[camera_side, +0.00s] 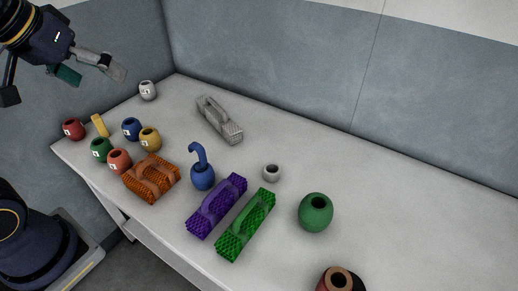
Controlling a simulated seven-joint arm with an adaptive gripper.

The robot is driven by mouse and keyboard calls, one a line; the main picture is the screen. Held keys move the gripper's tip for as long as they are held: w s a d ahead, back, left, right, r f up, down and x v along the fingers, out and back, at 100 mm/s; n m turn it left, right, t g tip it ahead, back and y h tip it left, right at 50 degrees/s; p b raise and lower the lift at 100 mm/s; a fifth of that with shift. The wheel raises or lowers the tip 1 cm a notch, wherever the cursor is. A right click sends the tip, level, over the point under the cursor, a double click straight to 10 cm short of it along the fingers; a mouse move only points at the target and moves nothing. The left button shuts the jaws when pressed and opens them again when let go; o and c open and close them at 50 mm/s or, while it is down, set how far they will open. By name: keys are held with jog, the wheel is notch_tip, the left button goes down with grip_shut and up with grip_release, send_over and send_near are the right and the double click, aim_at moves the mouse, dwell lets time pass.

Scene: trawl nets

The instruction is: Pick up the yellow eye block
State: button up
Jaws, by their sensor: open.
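A small yellow block (99,125) stands near the left end of the grey table, between a red pot and a blue pot. It is too small here to make out an eye on it. My gripper (93,74) is open and empty at the upper left, high above the left end of the table. It is well apart from the yellow block, with its fingers pointing down and to the right.
Around the block stand a red pot (74,129), green pot (99,150), blue pot (131,129), ochre pot (150,139) and coral pot (119,161). Walls close the back.

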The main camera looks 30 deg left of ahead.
jog(key=s+d+f+m, duration=0.2)
jog(key=s+f+m, duration=0.1)
jog(key=f+m, duration=0.1)
jog(key=shift+s+f+g, duration=0.25)
jog(key=shift+f+g, duration=0.15)
jog(key=shift+f, duration=0.25)
jog(key=c, duration=0.7)
jog(key=shift+m, duration=0.3)
